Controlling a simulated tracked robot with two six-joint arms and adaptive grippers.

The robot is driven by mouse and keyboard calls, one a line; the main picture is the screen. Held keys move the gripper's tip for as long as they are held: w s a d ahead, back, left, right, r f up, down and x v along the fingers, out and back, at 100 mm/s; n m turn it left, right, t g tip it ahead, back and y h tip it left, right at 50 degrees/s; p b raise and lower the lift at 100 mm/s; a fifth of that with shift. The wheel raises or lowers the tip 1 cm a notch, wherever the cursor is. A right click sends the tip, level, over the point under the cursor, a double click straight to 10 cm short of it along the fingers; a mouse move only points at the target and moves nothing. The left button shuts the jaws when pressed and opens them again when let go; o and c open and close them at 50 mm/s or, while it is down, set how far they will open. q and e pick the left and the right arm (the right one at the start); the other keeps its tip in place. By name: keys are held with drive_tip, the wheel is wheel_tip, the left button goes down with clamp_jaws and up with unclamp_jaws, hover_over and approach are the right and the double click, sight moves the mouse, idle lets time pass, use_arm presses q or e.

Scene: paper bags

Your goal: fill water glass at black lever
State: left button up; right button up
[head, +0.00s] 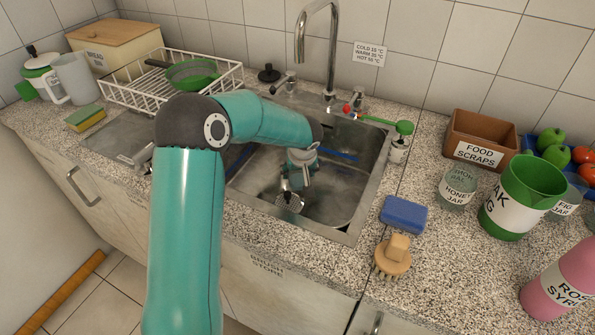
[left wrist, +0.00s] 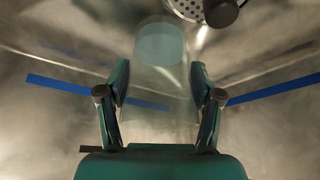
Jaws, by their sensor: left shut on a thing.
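My left arm reaches down into the steel sink (head: 335,205). My left gripper (head: 293,183) is low in the basin, partly hidden by its own wrist in the head view. In the left wrist view, the left gripper (left wrist: 158,95) is shut on a clear glass (left wrist: 160,85), one finger on each side. A pale bluish round face (left wrist: 160,43) shows at the glass's far end; I cannot tell whether it is water or the base. The steel faucet (head: 331,50) stands behind the sink. My right gripper is out of view.
A perforated strainer (left wrist: 198,8) is near the glass. A red-tipped handle (head: 347,108) and a green brush (head: 400,127) are right of the faucet. A dish rack (head: 150,95) stands left, a blue sponge (head: 404,214) and scrub brush (head: 393,255) right.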

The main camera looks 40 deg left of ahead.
use_arm(q)
drive_tip(key=shift+f, duration=0.15)
drive_tip(key=o, duration=1.6)
drive_tip(key=shift+c, duration=0.2)
